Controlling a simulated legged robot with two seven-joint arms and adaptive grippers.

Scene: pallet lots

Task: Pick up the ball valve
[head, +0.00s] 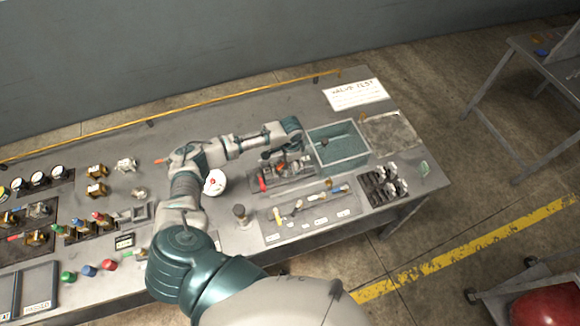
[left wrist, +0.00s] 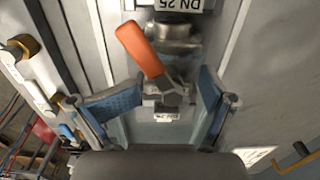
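In the left wrist view, a ball valve (left wrist: 172,82) with a grey metal body and an orange lever (left wrist: 140,48) stands between the fingers of my left gripper (left wrist: 160,106). The fingers have blue pads and are spread, with a gap on each side of the valve. A label reading DN 25 shows upside down at the top, and a smaller label lies below the valve. In the head view my left arm reaches over the bench, its end near a dark fixture with a red part (head: 266,184). The fingertips are not clear there. My right gripper is not in view.
An open teal bin (head: 342,164) stands right of the arm's end. A dark rack (head: 382,188) with metal parts is at the bench's right edge. A white bowl-like item (head: 215,183) sits close to my forearm. Several valves and gauges fill the left side.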

